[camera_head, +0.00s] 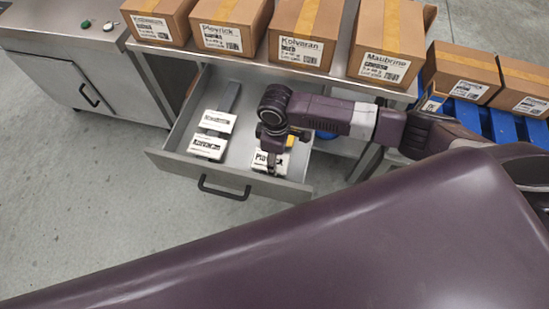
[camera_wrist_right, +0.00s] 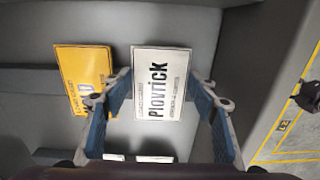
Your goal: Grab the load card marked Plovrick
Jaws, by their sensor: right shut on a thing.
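The Plovrick load card (camera_wrist_right: 162,82) is white with black print and lies in the open drawer (camera_head: 228,174). My right gripper (camera_wrist_right: 160,98) is shut on it, with one blue-padded finger at each side edge in the wrist view. In the head view my right gripper (camera_head: 270,142) reaches down into the drawer and hides much of the card (camera_head: 260,160). A yellow card (camera_wrist_right: 82,78) lies just left of it in the wrist view. Two other white cards (camera_head: 217,121) (camera_head: 208,148) lie in the drawer's left part. My left gripper is not in view.
Brown boxes stand on the table above the drawer, one labelled Plovrick (camera_head: 221,38), others Kolvaran (camera_head: 303,48) and Maubrine (camera_head: 384,65). A dark handle (camera_head: 224,189) is on the drawer front. More boxes and a blue pallet (camera_head: 500,122) are at right.

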